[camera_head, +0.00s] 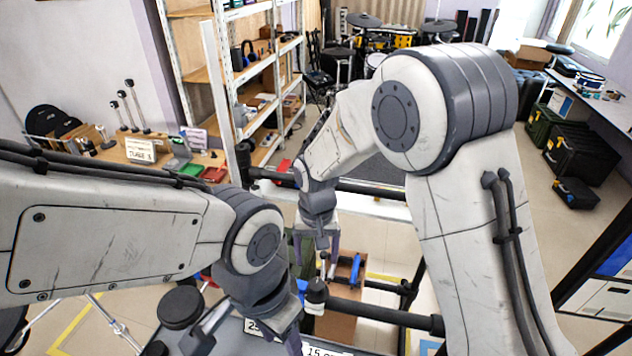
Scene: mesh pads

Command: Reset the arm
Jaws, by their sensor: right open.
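My right arm reaches in from the right and bends down at the centre. My right gripper (318,246) points downward with its fingers apart, above a brown box-like surface with small blue and dark items. I see nothing held between its fingers. My left arm comes in from the left and bends down near the bottom centre.
A shelf rack (222,80) stands at the back left. A wooden table (118,158) with mixed items is at the left. Black bars (375,315) cross near the right gripper. Dark cases (578,160) sit on the right floor. A drum kit (375,35) is at the back.

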